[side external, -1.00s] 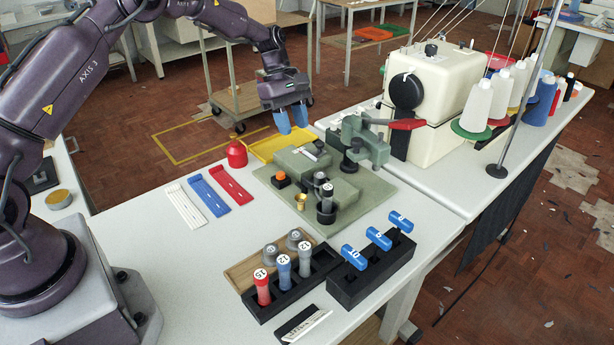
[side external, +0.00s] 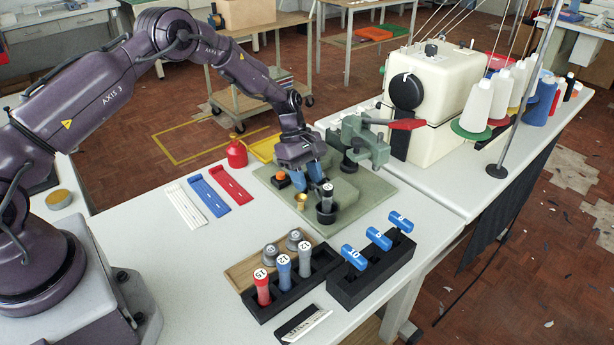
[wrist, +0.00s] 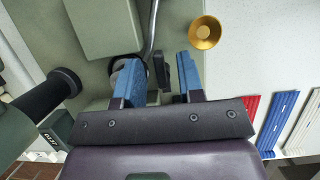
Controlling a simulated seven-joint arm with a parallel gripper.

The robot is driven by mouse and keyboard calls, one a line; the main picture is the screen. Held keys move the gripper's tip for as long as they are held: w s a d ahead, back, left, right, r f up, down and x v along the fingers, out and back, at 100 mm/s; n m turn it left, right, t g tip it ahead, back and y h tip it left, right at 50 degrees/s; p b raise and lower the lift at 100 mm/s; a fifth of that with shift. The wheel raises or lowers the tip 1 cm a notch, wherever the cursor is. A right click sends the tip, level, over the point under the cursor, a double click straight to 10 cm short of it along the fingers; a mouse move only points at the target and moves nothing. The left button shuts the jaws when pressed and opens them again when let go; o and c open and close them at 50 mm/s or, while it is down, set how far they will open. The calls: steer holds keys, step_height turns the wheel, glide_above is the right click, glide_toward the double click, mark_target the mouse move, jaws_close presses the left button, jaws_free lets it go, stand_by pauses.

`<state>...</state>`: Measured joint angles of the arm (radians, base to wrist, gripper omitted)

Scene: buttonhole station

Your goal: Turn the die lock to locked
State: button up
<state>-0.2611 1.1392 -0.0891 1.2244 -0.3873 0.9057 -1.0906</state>
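In the side external view my gripper (side external: 316,172), with blue fingertips, is low over the green sewing fixture (side external: 355,203), beside the black die socket (side external: 326,213). A thin metal rod (wrist: 152,32) runs down toward the gap, and dark narrow parts (wrist: 164,78) show between the fingers. I cannot tell whether these belong to the die lock or touch the fingers. The lock's position is not readable; my gripper hides much of the fixture.
A brass cup (side external: 300,201) and an orange button (side external: 282,175) are close by my gripper. The green clamp arm (side external: 362,140) stands behind. Black racks (side external: 345,291) with dies and blue-handled tools are in front.

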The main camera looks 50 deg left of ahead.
jaws_close()
steer(key=shift+m, duration=0.3)
steer(key=m+g, duration=0.1)
steer(key=m, duration=0.2)
steer(key=shift+s+g, duration=0.1)
steer(key=shift+g, duration=0.2)
steer(key=m, duration=0.2)
steer(key=m+g+y, duration=0.1)
steer(key=m, duration=0.2)
steer(key=shift+s+a, duration=0.15)
steer(key=m, duration=0.2)
steer(key=m+g+y, duration=0.1)
steer(key=m, duration=0.1)
steer(key=shift+s+a+m+y, duration=0.1)
steer(key=shift+a+m+y, duration=0.05)
steer(key=shift+m+y, duration=0.15)
steer(key=m+y, duration=0.1)
steer(key=m, duration=0.3)
steer(key=shift+a+m+g+y, duration=0.2)
steer(key=shift+m+g+y, duration=0.1)
steer(key=shift+g+y, duration=0.1)
